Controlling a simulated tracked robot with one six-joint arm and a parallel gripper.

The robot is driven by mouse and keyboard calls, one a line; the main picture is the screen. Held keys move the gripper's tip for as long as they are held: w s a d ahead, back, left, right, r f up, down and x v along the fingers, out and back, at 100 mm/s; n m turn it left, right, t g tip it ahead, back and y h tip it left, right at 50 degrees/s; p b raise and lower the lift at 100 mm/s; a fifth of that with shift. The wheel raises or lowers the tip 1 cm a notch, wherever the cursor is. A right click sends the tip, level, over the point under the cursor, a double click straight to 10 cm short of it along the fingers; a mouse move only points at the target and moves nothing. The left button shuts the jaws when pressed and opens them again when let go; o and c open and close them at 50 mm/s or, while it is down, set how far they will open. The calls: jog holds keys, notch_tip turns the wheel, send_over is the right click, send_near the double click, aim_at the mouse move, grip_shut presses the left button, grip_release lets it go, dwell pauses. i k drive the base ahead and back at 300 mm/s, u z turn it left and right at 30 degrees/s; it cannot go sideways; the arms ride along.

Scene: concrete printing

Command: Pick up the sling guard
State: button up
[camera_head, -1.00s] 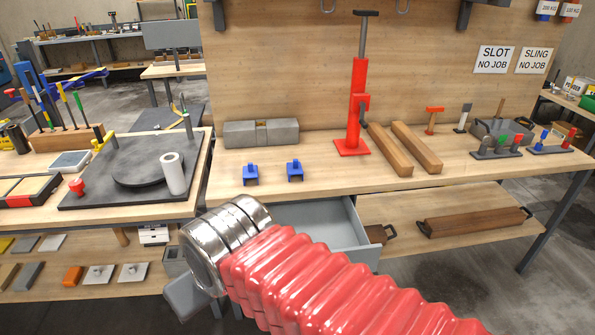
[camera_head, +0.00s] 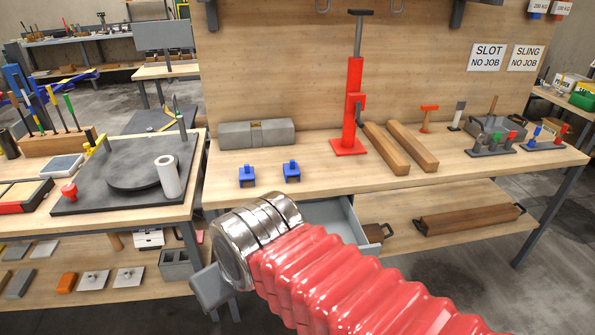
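Two small blue bracket-shaped pieces stand near the front edge of the wooden bench, a left one (camera_head: 247,177) and a right one (camera_head: 292,171). They look like the sling guards, but no label on them confirms it. My arm, with red bellows and a silver collar, reaches in from the lower right and ends below and in front of them. A grey part (camera_head: 213,288) beneath the collar seems to belong to my gripper. Its fingers are not clear, so I cannot see whether it is open or shut. Nothing touches the blue pieces.
Behind the blue pieces lies a grey concrete block (camera_head: 257,134). A red jack-like stand (camera_head: 349,120) and two wooden bars (camera_head: 399,148) are to the right. An open grey drawer (camera_head: 347,222) juts out below the bench. The bench top around the blue pieces is clear.

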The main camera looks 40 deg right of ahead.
aim_at(291, 169)
jog(key=u, duration=0.05)
jog(key=i, duration=1)
jog(key=z, duration=0.05)
